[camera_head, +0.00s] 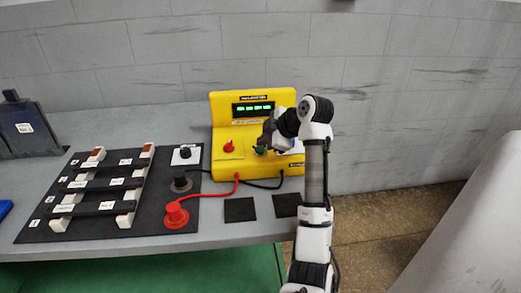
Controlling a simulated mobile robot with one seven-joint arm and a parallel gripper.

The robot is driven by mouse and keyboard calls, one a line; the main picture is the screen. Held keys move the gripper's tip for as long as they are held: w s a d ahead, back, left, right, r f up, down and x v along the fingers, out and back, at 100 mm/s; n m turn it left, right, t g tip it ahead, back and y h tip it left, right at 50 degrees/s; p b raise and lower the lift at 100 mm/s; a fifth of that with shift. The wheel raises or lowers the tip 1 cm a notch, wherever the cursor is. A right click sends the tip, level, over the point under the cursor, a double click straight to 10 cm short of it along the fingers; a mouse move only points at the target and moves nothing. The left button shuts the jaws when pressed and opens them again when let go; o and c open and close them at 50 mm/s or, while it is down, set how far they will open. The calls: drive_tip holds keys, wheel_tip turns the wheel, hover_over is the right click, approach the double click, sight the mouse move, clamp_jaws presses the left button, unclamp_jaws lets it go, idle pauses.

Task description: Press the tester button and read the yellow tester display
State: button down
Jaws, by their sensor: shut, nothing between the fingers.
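The yellow tester (221,107) stands at the back right of the grey bench. Its display (253,108) is a dark strip with several lit green marks, too small for me to read. A red control (229,146) sits on the front left of the tester, and a green button (260,150) lies to its right. My gripper (265,143) is shut and empty, right at the green button from above and behind it in the picture. I cannot tell whether it touches or presses the button. My arm hides the right part of the tester.
Red and black cables run from the tester to a red probe (176,215) and a black probe (181,180). A black mat (160,221) with a labelled rack lies left. Two dark squares (240,209) lie in front of the tester. A grey wall stands behind.

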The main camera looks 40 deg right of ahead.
sight(264, 151)
drive_tip(key=shift+f, duration=0.3)
drive_tip(key=shift+f+b, duration=0.35)
drive_tip(key=shift+f, duration=0.05)
idle(0.5)
idle(0.3)
drive_tip(key=shift+r+p, duration=0.55)
drive_tip(key=shift+r, duration=0.25)
drive_tip(key=shift+r+p, duration=1.7)
drive_tip(key=shift+r, duration=0.85)
